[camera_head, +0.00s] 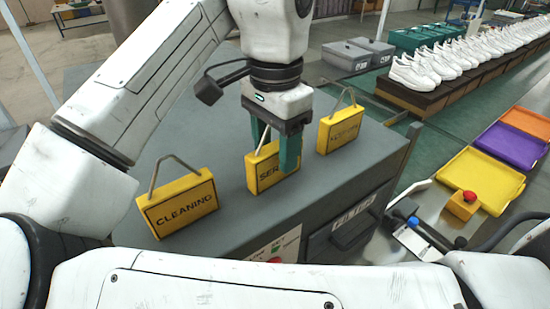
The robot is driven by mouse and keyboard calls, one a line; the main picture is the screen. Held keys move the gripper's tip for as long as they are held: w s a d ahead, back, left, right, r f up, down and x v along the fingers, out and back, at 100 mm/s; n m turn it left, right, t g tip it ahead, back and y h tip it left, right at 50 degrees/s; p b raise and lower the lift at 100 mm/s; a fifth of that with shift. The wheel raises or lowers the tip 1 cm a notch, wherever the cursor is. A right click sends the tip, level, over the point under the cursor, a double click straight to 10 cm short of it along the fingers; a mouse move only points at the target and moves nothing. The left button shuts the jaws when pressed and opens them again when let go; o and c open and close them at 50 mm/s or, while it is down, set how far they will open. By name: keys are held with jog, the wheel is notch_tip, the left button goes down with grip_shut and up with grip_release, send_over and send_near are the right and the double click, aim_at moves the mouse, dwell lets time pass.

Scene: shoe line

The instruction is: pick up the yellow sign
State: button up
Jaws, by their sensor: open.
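Three yellow signs with wire handles stand in a row on a grey cabinet top (215,225). The left sign (178,203) reads CLEANING. The middle sign (262,174) is partly hidden behind a finger of my gripper, so only "SER" shows. The right sign (340,130) has lettering too small to read surely. My gripper (272,150) points down at the middle sign, with its green fingers apart. One finger is in front of the sign's right part and the other is at its upper left. I cannot tell whether they touch it.
Yellow, purple and orange trays (482,178) lie at the right. A red button on a yellow box (464,204) is near them. White shoes (430,65) line a rack behind. Grey bins (347,56) and green bins (412,40) stand at the back.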

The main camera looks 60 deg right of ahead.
jog(key=shift+f, duration=0.15)
grip_shut()
dwell(0.4)
